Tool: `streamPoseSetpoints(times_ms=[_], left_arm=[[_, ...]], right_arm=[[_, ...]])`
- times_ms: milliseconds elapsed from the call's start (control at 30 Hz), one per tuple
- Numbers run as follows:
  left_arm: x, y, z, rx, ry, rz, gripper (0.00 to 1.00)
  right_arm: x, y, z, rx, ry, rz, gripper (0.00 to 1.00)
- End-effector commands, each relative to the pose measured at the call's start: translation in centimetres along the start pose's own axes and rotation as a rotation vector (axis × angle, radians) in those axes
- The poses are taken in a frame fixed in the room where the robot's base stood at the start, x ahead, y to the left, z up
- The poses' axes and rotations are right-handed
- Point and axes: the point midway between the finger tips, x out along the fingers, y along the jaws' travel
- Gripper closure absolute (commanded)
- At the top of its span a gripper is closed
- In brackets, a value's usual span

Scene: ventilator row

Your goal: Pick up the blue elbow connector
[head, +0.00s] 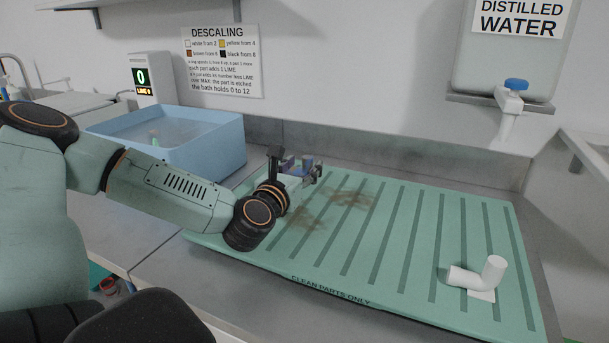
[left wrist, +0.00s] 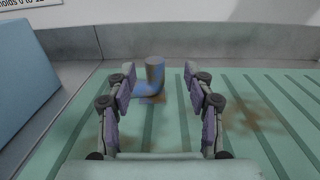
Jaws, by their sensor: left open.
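The blue elbow connector (left wrist: 156,82) stands on the green ribbed mat (left wrist: 75,135) in the left wrist view, one end upward and the other pointing left. Its upper end looks greyish brown. My left gripper (left wrist: 159,85) is open, with one finger on each side of the elbow and gaps between. In the head view my left gripper (head: 303,172) is low over the mat's far left corner, and it mostly hides the elbow there. My right gripper is not in view.
A white elbow (head: 482,275) lies on a white tag at the mat's right. Brown stains mark the mat near my gripper. A blue bath (head: 205,150) stands left of the mat. A distilled water tank (head: 510,60) with a tap hangs above the mat's back right.

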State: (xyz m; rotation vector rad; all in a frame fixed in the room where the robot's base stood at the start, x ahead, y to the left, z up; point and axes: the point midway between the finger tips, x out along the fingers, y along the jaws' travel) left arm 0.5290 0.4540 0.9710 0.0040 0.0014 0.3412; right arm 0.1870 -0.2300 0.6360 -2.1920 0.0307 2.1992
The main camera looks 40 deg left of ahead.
Motion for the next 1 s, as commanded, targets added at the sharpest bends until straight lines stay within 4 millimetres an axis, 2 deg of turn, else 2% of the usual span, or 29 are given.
streamPoseSetpoints(times_ms=[167, 600, 1000], left_arm=[[0.8, 0.1, -0.1, 0.006, -0.001, 0.000, 0.47], [5.1, 0.2, -0.2, 0.007, 0.000, 0.000, 0.47], [5.7, 0.2, 0.0, 0.001, 0.001, 0.001, 0.48]], right_arm=[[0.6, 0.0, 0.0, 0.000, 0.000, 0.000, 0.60], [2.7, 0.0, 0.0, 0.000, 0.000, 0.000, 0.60], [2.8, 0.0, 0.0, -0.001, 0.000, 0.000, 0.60]])
